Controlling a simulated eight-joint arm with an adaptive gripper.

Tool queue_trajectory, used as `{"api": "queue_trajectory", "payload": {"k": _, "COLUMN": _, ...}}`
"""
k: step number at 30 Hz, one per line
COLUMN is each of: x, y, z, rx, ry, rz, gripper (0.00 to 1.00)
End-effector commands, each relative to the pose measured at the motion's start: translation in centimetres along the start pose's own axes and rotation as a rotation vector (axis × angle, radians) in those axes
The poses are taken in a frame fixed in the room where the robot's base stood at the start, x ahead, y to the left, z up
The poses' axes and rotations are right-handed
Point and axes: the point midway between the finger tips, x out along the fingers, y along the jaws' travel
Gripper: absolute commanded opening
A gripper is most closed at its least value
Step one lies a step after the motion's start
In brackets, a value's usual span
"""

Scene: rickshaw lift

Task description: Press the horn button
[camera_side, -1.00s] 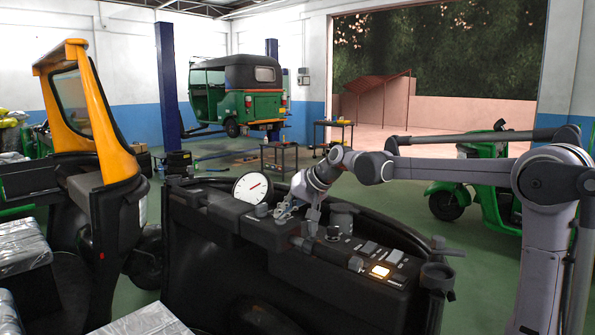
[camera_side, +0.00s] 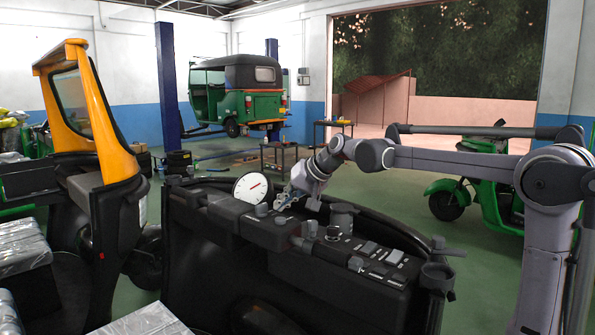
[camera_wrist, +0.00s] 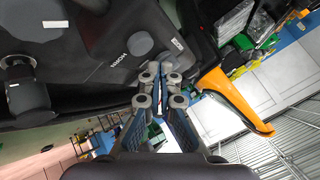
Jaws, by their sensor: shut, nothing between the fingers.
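The horn button is a round dark grey knob (camera_wrist: 139,43) on the black dashboard panel (camera_wrist: 90,45), in the upper middle of the wrist view. The label HORN is printed beside it. My gripper (camera_wrist: 162,78) is shut and empty, with its fingertips below and to the right of the knob in that picture. The tips look apart from the knob, but the exact gap is hard to judge. In the side view my gripper (camera_side: 284,202) is over the dashboard (camera_side: 230,213), just right of the dial. Which of the small knobs there is the horn cannot be told.
A white round dial (camera_side: 251,188) stands left of my gripper. A grey cylinder (camera_side: 342,217) and a row of switches (camera_side: 378,252) lie to its right. A yellow-framed cab (camera_side: 105,115) stands at the left. The space above the dashboard is open.

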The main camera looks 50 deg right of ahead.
Motion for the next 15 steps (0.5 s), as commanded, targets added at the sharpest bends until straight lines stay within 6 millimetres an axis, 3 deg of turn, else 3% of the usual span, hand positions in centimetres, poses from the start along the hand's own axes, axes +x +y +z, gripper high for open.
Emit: {"api": "queue_trajectory", "payload": {"k": 15, "x": -2.9, "y": -2.1, "z": -2.1, "rx": 0.000, "ry": 0.000, "rz": 0.000, "gripper": 0.00}}
